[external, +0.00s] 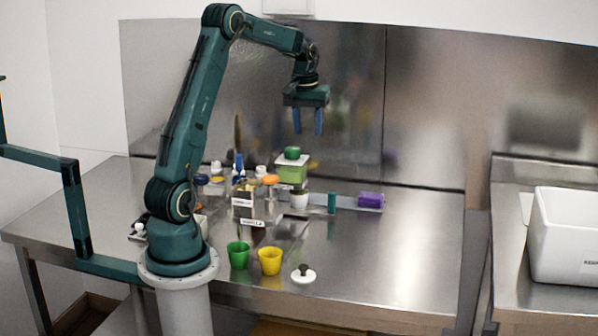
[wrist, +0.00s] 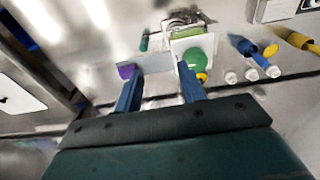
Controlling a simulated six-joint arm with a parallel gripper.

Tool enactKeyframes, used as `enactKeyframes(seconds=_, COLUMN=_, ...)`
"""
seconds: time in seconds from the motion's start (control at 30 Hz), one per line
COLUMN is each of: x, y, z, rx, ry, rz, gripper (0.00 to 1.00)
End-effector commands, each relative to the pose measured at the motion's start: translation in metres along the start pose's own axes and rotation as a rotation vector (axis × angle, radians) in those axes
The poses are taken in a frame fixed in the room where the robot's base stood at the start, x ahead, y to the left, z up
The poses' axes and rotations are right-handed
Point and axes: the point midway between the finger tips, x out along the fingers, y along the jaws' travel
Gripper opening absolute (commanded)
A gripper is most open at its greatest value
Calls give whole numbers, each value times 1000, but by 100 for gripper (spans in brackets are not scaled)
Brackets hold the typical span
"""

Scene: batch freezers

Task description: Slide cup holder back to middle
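My gripper (external: 308,122) is open and empty, high above the back of the steel table. In the wrist view its two blue fingers (wrist: 158,88) stand apart with nothing held between them. A flat grey strip (external: 345,200) lies on the table below and right of the gripper, with a purple block (external: 370,200) at its right end. It also shows in the wrist view (wrist: 155,64). A green cup (external: 238,256) and a yellow cup (external: 269,261) stand at the front edge. I cannot tell for sure which part is the cup holder.
A steel box with a label (external: 243,203) stands mid-table. Behind it are several bottles and a green-and-white stack (external: 291,172) with a green top. A teal cylinder (external: 332,203) stands near the strip. A white knobbed lid (external: 303,274) lies in front. The table's right side is clear.

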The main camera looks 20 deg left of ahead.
Motion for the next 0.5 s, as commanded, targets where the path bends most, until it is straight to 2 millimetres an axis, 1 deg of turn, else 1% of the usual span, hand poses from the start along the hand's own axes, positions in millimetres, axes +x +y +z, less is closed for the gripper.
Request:
enactKeyframes(seconds=0.03, x=13, y=8, z=-6, rx=3, ry=-17, rz=-4, gripper=40)
enactKeyframes(seconds=0.2, x=49, y=31, z=-22, rx=3, ry=-55, rz=-15, gripper=40)
enactKeyframes(seconds=0.3, x=68, y=42, z=-28, rx=2, ry=-73, rz=-21, gripper=40)
enactKeyframes(seconds=0.4, x=81, y=50, z=-32, rx=1, ry=-86, rz=-26, gripper=40)
enactKeyframes(seconds=0.5, x=89, y=54, z=-34, rx=1, ry=-93, rz=-29, gripper=40)
